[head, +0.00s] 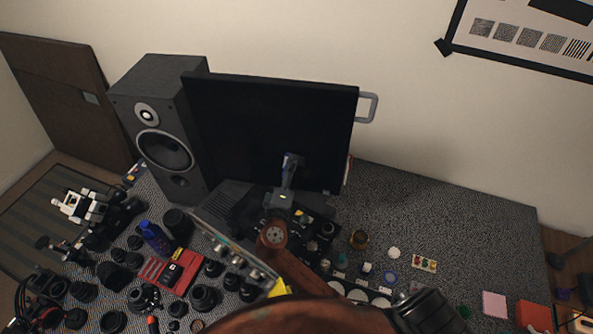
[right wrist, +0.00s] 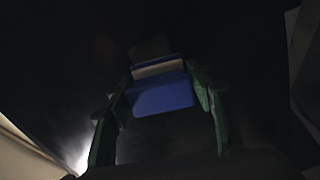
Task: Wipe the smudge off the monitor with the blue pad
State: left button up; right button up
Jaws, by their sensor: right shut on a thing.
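The monitor (head: 265,120) stands at the back of the desk with its dark screen facing me. My right gripper (head: 290,162) is up against the lower right part of the screen. In the right wrist view, the right gripper (right wrist: 160,105) is shut on the blue pad (right wrist: 162,94), which sits between its green fingers and has a pale layer behind it. The screen fills the dark background there; whether the pad touches it I cannot tell. I cannot make out a smudge. A pale glow (right wrist: 84,150) shows at the lower left there. My left gripper is not in view.
A large speaker (head: 165,150) stands left of the monitor. A grey handle-like loop (head: 368,107) sticks out at its right edge. Lenses, a red tray (head: 168,271) and small parts crowd the desk's front and left. The desk's right side (head: 450,215) is mostly clear.

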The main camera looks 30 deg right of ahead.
jog(key=shift+w+a, duration=0.1)
jog(key=shift+s+a, duration=0.35)
jog(key=shift+s, duration=0.05)
jog(key=shift+v, duration=2.4)
jog(key=v, duration=0.3)
jog(key=shift+w+d, duration=0.1)
jog(key=shift+x, duration=3.25)
jog(key=shift+x, duration=1.05)
